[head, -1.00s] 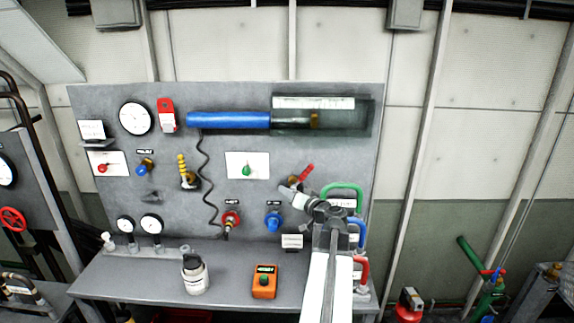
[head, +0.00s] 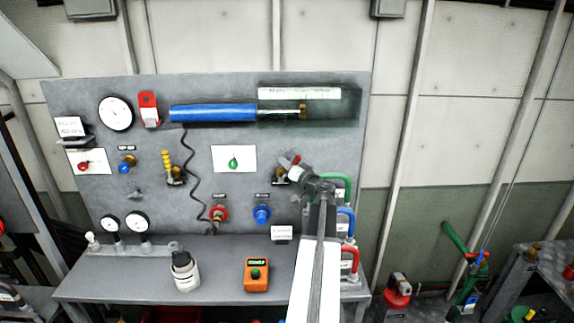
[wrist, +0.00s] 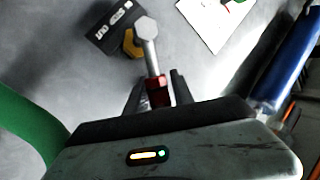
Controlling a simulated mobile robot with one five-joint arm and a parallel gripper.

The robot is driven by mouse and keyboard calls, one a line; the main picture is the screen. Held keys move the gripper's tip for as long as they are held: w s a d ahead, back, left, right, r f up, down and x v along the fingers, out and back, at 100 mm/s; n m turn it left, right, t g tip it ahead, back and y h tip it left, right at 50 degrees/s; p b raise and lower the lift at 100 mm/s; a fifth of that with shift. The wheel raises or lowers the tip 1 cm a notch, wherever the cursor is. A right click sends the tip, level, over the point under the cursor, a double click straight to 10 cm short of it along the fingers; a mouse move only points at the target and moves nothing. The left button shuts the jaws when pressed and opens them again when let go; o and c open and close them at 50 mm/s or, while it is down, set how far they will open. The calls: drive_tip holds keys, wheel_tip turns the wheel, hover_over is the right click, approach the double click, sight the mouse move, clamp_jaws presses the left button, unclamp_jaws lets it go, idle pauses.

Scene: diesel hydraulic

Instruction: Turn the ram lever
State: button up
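The lever has a red grip and a metal shaft. The grip lies between the fingertips of my gripper (wrist: 157,88). The fingers stand apart on either side, with what looks like a narrow gap. I cannot tell whether either finger touches. A dark label plate (wrist: 110,25) and a brass fitting (wrist: 132,44) sit beside the bolt.
A blue cylinder (head: 212,113) is mounted above on the panel; it is at the right in the wrist view (wrist: 288,65). Green (head: 341,183), blue (head: 347,222) and red (head: 350,260) hoses stand close beside my arm. An orange box (head: 256,275) and a bottle (head: 185,273) stand on the bench.

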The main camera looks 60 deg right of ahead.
drive_tip(key=shift+s, duration=0.1)
clamp_jaws()
idle(1.3)
